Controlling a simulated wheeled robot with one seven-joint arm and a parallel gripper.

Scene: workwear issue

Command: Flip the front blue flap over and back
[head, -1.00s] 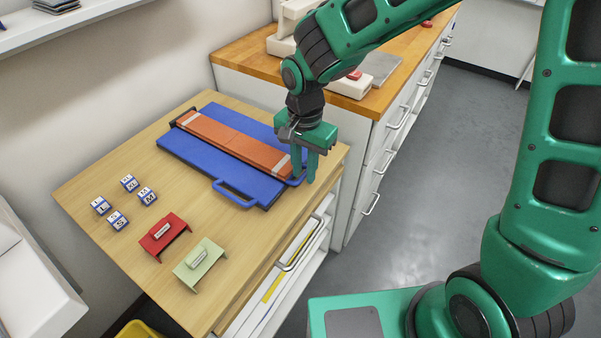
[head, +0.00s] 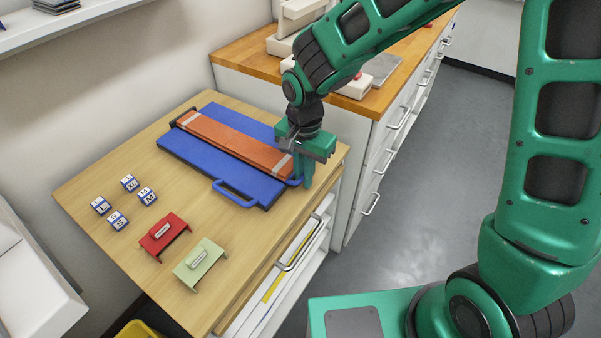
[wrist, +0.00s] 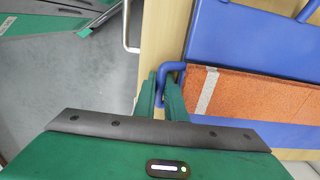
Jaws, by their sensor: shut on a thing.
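The folding board lies on the wooden table. Its front blue flap (head: 205,165) lies flat, with a blue loop handle (head: 236,196) on its front edge. An orange folded garment (head: 225,140) with pale bands lies along the board behind this flap. My gripper (head: 305,178) is at the board's right end, pointing down. It is shut on a second blue loop handle (wrist: 172,68) there; the fingers (wrist: 163,90) partly hide it. I cannot tell which panel this handle joins. The front flap (wrist: 245,35) also shows in the wrist view.
Several lettered size blocks (head: 129,183), a red stand (head: 164,234) and a pale green stand (head: 201,264) are at the table's front left. A wooden-topped counter (head: 240,57) stands behind. The table's right edge is close to my gripper.

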